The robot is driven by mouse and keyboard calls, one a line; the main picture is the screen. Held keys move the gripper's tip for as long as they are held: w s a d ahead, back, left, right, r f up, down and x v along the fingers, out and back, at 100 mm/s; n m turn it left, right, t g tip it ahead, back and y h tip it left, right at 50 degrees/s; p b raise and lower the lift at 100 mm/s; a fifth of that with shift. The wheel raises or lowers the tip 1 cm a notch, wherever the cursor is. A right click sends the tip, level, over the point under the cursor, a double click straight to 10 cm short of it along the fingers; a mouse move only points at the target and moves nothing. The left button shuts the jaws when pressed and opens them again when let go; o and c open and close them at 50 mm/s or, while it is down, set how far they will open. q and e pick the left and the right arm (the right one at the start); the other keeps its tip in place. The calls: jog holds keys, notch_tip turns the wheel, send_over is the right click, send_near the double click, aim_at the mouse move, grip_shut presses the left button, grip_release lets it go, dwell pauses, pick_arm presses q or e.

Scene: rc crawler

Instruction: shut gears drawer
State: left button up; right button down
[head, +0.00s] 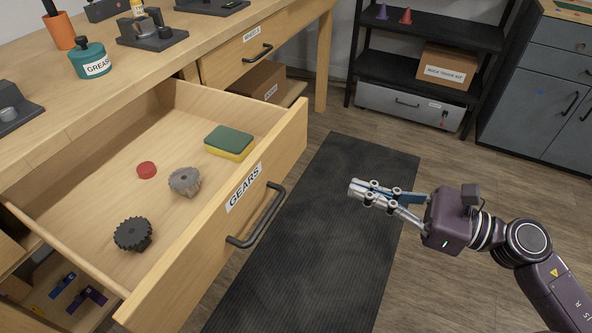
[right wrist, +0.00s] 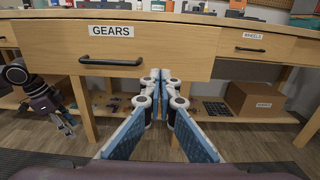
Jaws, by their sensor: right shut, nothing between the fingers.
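The gears drawer (head: 216,231) is pulled out from the wooden workbench, with a "GEARS" label on its front. Its dark bar handle (head: 258,217) is free, with nothing on it. The drawer front (right wrist: 165,43) and handle (right wrist: 111,62) also show in the right wrist view. My right gripper (head: 353,193) is shut and empty, in the air to the right of the drawer front and apart from it. In the right wrist view its fingertips (right wrist: 165,76) appear right of the handle, near the drawer's lower edge. My left gripper (right wrist: 67,128) hangs at the left there, small; its jaw state is unclear.
The drawer holds two gears (head: 133,234) (head: 185,181), a red cap (head: 147,170) and a green-yellow sponge (head: 229,143). A second drawer (head: 262,46) beside it is closed. A dark mat (head: 310,240) covers the floor before the bench. A black shelf (head: 430,78) stands behind.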

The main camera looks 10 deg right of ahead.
jog(key=p, duration=0.3)
send_near(279, 161)
jog(key=x, duration=0.6)
jog(key=shift+w, duration=0.15)
pick_arm(q)
notch_tip(279, 161, down, 10)
jog(key=shift+g, duration=0.3)
pick_arm(e)
jog(key=shift+w+a, duration=0.25)
jog(key=shift+a, duration=0.15)
pick_arm(q)
jog(key=shift+d, duration=0.1)
